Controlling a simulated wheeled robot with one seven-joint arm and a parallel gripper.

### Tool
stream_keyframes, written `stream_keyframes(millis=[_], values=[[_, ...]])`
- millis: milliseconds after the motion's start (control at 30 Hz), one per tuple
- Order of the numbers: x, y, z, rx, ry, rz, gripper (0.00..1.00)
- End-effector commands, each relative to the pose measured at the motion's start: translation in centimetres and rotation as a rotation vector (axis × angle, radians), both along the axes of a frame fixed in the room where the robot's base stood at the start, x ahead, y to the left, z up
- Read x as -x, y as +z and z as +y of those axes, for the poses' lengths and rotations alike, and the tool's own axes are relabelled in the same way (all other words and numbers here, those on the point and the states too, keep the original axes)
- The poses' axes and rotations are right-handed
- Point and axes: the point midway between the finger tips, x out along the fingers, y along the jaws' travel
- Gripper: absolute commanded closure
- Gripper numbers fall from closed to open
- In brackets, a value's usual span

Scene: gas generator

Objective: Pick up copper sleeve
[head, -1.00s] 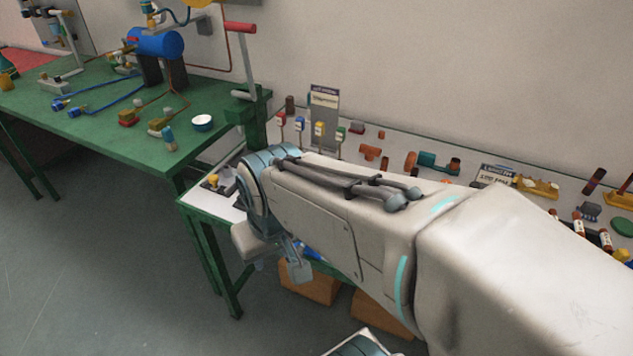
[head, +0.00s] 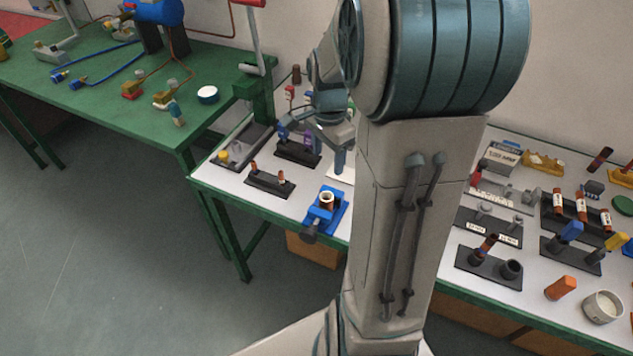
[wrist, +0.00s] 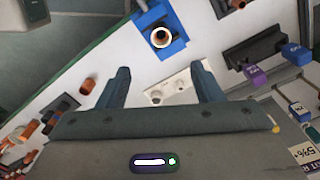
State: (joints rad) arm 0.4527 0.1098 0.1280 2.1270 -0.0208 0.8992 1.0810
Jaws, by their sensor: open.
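Small copper-coloured cylinders (head: 282,177) stand in a black holder (head: 268,184) near the bench's left front edge in the head view. I cannot tell which copper piece is the sleeve. My gripper (wrist: 160,68) is open and empty, pointing down above the bench. In the wrist view a white plate with holes (wrist: 172,88) lies between its fingers. The blue vise (wrist: 174,46) lies just beyond the fingertips and holds an upright ring-topped piece; it also shows in the head view (head: 338,214). Another copper cylinder (wrist: 87,86) stands left of the fingers.
A green post with a lever (head: 260,95) rises at the bench's back left. Several holders crowd the right side, with a white round cup (head: 603,306). My arm hides the bench's middle.

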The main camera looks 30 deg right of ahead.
Motion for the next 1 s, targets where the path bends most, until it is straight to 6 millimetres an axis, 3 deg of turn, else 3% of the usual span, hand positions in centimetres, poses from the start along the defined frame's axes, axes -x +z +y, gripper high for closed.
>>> stream_keyframes(millis=[167, 500, 767, 1000], values=[[-0.3, -1.7, -0.4, -0.006, -0.043, 0.011, 0.40], [-0.3, -7.8, -0.3, -0.006, -0.040, 0.009, 0.40], [-0.2, -9.3, -0.2, -0.005, -0.038, 0.008, 0.40], [-0.2, -12.2, 0.1, -0.006, -0.038, 0.010, 0.40]])
